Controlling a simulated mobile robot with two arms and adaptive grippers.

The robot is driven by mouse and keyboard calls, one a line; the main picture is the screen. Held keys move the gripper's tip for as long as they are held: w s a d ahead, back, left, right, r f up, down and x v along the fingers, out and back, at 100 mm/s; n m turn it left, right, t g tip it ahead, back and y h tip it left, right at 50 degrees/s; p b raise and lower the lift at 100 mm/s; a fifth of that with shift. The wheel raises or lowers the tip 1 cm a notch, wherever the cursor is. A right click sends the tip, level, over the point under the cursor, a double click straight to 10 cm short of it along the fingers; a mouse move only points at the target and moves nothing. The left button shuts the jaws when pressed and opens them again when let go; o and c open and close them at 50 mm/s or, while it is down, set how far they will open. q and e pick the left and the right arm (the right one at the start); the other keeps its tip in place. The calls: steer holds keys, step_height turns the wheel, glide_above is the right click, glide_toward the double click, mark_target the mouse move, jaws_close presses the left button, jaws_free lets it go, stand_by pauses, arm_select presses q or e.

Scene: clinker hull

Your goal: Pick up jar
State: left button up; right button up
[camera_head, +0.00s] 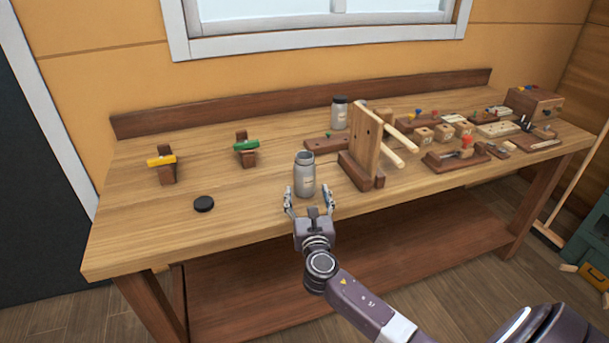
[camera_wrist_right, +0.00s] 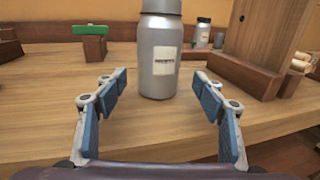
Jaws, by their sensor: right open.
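A grey metal jar (camera_head: 304,178) with a pale label stands upright and without a lid near the front edge of the workbench. It also shows in the right wrist view (camera_wrist_right: 159,50), where its top is cut off by the frame. My right gripper (camera_head: 311,191) is open just in front of the jar, with its fingers spread to either side. In the right wrist view the gripper (camera_wrist_right: 160,85) has a gap between its fingers, and the jar stands just beyond that gap. A black round lid (camera_head: 204,204) lies on the bench to the left. My left gripper is not in view.
A second jar (camera_head: 340,113) with a black lid stands farther back. An upright wooden board (camera_head: 366,142) with pegs stands close to the right of the near jar. Toggle blocks with yellow (camera_head: 161,160) and green (camera_head: 246,146) bars stand to the left. The front-left bench top is mostly clear.

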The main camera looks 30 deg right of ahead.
mark_target(306, 185)
steer(key=x, duration=0.5)
steer(key=shift+w+r, duration=0.3)
steer(key=shift+s, duration=0.1)
steer(key=c, duration=1.3)
steer(key=shift+r, duration=0.1)
steer(key=shift+c, duration=0.2)
steer(key=shift+r, duration=0.1)
